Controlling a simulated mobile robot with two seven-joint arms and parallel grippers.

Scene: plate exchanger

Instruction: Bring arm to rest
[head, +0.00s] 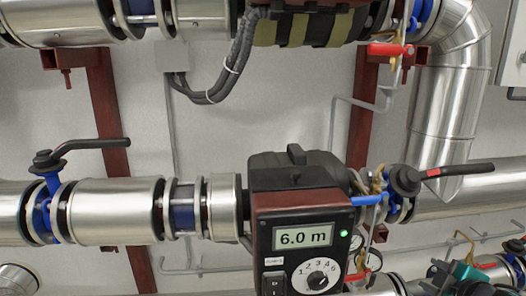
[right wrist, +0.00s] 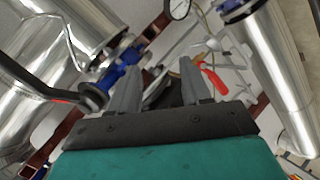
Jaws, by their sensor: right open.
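My right gripper (head: 446,270) shows at the bottom right edge of the head view, with a teal body and dark parts. It is partly cut off by the frame. In the right wrist view its two grey fingers (right wrist: 158,82) stand apart with nothing held between them. Pipework lies beyond the fingers there. My left gripper is in neither view.
A pump (head: 302,200) with a display reading 6.0 m sits in the lower pipe line. Black-handled valves (head: 47,162) (head: 405,180) flank it. A red lever (head: 388,50) is at upper right; another red handle (right wrist: 213,78) is near my fingers. Silver pipes (head: 440,110) crowd the right.

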